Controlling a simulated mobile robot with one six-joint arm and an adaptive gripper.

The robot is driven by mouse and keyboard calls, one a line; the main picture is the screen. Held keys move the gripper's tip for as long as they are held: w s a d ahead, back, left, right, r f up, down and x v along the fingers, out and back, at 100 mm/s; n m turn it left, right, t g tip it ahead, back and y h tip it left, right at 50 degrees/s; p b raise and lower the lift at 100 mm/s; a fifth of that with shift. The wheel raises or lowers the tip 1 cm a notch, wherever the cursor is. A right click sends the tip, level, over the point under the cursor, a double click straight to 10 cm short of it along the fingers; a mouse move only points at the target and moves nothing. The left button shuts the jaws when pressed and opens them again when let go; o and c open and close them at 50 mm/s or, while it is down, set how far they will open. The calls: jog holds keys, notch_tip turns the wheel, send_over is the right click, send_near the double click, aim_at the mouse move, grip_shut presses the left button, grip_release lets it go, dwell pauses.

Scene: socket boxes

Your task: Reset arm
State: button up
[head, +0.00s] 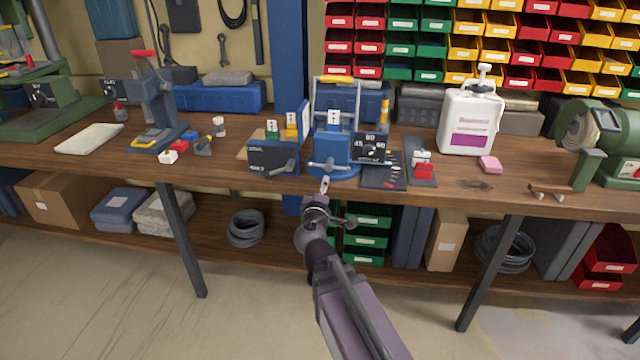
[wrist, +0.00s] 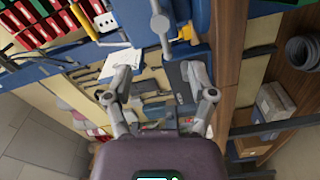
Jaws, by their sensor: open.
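My arm reaches up from the bottom of the head view, and my gripper (head: 334,203) is just in front of the workbench's front edge. In the wrist view my gripper (wrist: 159,75) has its two fingers spread apart with nothing between them.
The wooden workbench (head: 460,182) spans the view. A white canister (head: 470,120), a pink block (head: 490,164) and a green grinder (head: 612,140) stand to the right. A blue vise-like tool (head: 160,110) stands to the left. The lower shelf holds boxes and coils. The floor in front is clear.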

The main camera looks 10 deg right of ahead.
jog(key=shift+d, duration=0.1)
jog(key=s+d+f+m+g+h, duration=0.2)
jog(key=s+d+f+m+g, duration=0.5)
jog(key=d+f+m+g, duration=0.3)
jog(key=s+a+f+m+g+y, duration=0.2)
jog(key=s+a+f+g+y, duration=0.45)
jog(key=s+f, duration=0.3)
notch_tip(320, 180, up, 21)
jog(key=s+y+p, duration=0.1)
jog(key=p, duration=1.8)
jog(key=shift+s+f+g+p, duration=0.15)
jog(key=shift+s+g+p, duration=0.05)
jog(key=shift+g+p, duration=0.2)
dwell(0.4)
